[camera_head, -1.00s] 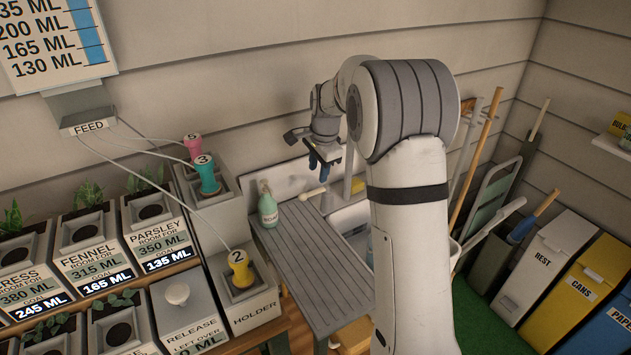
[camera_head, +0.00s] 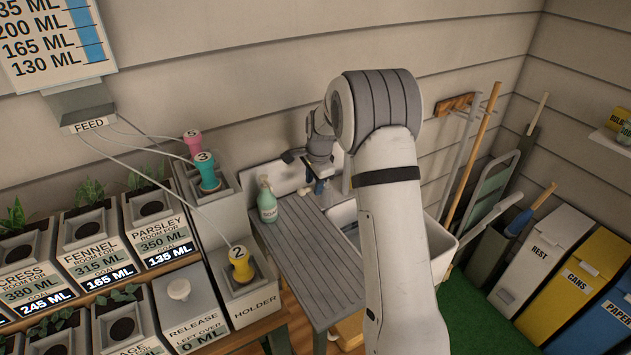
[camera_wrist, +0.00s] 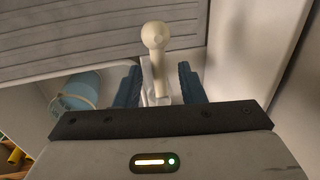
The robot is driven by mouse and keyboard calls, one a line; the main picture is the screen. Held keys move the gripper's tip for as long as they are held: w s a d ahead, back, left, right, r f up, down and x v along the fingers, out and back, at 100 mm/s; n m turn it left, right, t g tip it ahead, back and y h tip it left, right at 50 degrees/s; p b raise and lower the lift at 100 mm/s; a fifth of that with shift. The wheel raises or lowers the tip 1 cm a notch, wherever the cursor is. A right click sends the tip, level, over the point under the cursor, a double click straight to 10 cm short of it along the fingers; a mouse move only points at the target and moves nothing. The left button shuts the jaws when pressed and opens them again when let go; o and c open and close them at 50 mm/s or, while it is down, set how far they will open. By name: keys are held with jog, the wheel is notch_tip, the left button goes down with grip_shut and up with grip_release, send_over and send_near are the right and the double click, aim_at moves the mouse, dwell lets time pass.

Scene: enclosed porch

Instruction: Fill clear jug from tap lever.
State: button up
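The tap lever (camera_wrist: 157,62) is a cream stick with a round knob, seen in the wrist view between my two blue fingers. My gripper (camera_wrist: 160,82) is open, with gaps between the fingers and the lever stem. In the head view my gripper (camera_head: 318,186) hangs at the back of the sink, near the wall, partly hiding the lever. A pale blue, see-through vessel (camera_wrist: 76,92), probably the jug, stands in the sink basin at left in the wrist view. Its fill level cannot be told. In the head view my arm hides it.
The white sink (camera_head: 441,240) lies partly behind my arm. At left is a planter bench with a holder (camera_head: 252,300) and numbered plugs. Poles and bins (camera_head: 545,258) stand at right.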

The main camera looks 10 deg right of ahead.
grip_shut()
jog(key=shift+r, duration=0.1)
dwell(0.3)
